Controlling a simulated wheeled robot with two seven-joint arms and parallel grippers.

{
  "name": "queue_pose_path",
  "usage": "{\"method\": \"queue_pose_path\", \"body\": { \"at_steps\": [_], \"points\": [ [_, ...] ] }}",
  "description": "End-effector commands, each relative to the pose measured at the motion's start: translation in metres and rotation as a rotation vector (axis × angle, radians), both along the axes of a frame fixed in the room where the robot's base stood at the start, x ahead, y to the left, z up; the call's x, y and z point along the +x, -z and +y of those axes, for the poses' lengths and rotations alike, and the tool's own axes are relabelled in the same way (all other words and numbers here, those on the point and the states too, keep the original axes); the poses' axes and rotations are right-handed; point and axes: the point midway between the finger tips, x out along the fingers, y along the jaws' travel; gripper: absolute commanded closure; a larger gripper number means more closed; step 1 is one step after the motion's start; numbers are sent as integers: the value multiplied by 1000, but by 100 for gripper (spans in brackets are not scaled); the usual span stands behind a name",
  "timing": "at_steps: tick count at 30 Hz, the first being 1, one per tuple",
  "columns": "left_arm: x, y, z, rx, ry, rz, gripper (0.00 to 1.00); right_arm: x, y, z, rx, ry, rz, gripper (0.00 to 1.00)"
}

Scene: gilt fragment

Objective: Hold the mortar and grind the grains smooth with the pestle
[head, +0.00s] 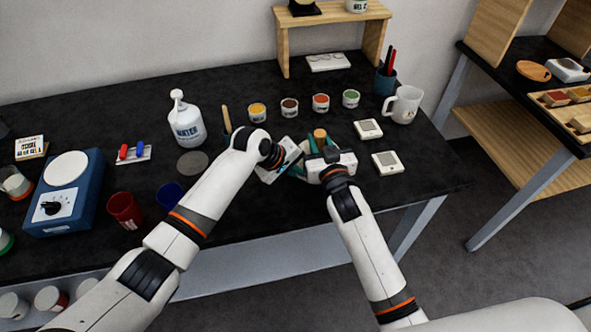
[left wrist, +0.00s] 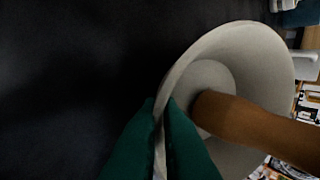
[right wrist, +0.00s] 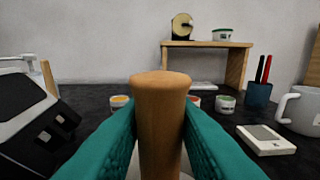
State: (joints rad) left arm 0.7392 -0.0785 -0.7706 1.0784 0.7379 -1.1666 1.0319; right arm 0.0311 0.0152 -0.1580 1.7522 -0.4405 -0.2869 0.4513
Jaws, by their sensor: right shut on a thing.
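The mortar is a pale grey bowl (left wrist: 262,55) in the left wrist view; in the head view my grippers mostly hide it. The wooden pestle (head: 320,135) stands in it, and its shaft runs into the bowl in the left wrist view (left wrist: 260,125). My left gripper (left wrist: 165,125) has its teal fingers on both sides of the mortar's rim, shut on it. My right gripper (right wrist: 160,130) is shut on the pestle (right wrist: 160,95), just below its rounded top. No grains can be made out in the bowl.
Small jars (head: 321,103) stand in a row behind the mortar. White devices (head: 387,163) and a white mug (head: 403,104) are to the right. A water bottle (head: 187,122), a grey disc (head: 192,162) and a blue cup (head: 171,196) are to the left. A wooden shelf (head: 340,14) stands behind.

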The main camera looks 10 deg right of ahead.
Motion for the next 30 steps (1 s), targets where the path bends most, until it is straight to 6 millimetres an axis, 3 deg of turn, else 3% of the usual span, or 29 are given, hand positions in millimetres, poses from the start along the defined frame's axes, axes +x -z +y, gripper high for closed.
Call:
{"method": "queue_pose_path", "body": {
  "at_steps": [9, 23, 30],
  "points": [
    [1, -3, -1, -5, -1, -5, 100, -9, 2, -1, -1, 1, 4, 98],
    [1, -3, -1, -6, 1, -5, 100, 9, 4, -9, -3, 3, 8, 98],
    [1, -4, -2, -6, 1, -5, 100, 8, 5, -6, -2, 4, 11, 98]
  ]
}}
